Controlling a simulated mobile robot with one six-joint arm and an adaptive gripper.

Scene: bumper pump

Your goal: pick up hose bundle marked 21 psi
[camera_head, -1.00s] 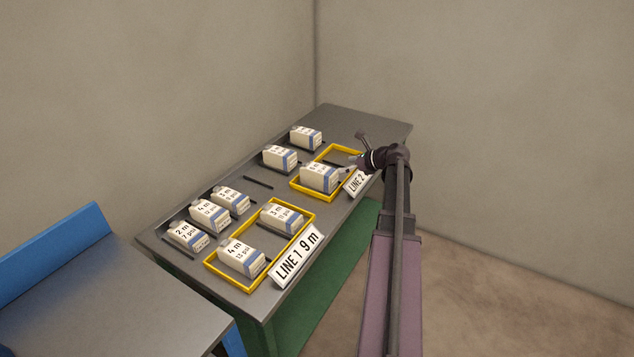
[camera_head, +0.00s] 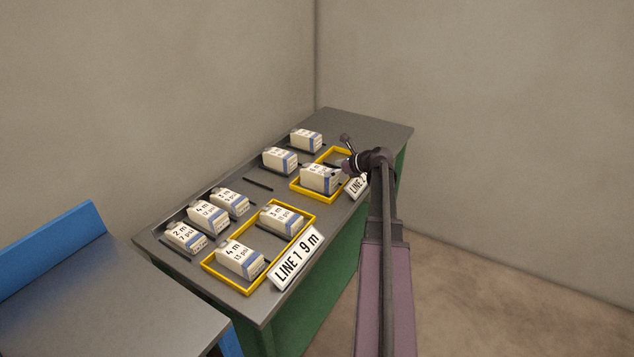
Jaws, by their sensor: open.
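Several white hose bundles with blue bands and printed labels lie on the grey table. I cannot read 21 psi on any of them. The labels of the back bundle (camera_head: 306,140), the bundle left of it (camera_head: 280,160) and the bundle in the LINE 2 frame (camera_head: 318,179) are too small to read. My gripper (camera_head: 343,155) is open, above the right part of the LINE 2 yellow frame (camera_head: 306,195), close to the bundle there. It partly hides that frame and the LINE 2 sign (camera_head: 357,187). Whether it touches the bundle I cannot tell.
The LINE 1 yellow frame (camera_head: 247,291) holds two bundles, with the LINE 1 9 m sign (camera_head: 297,259) in front. Behind lie bundles marked 2 m (camera_head: 185,238), 4 m (camera_head: 208,216) and 3 m (camera_head: 230,203). The table's far right end (camera_head: 370,125) is bare.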

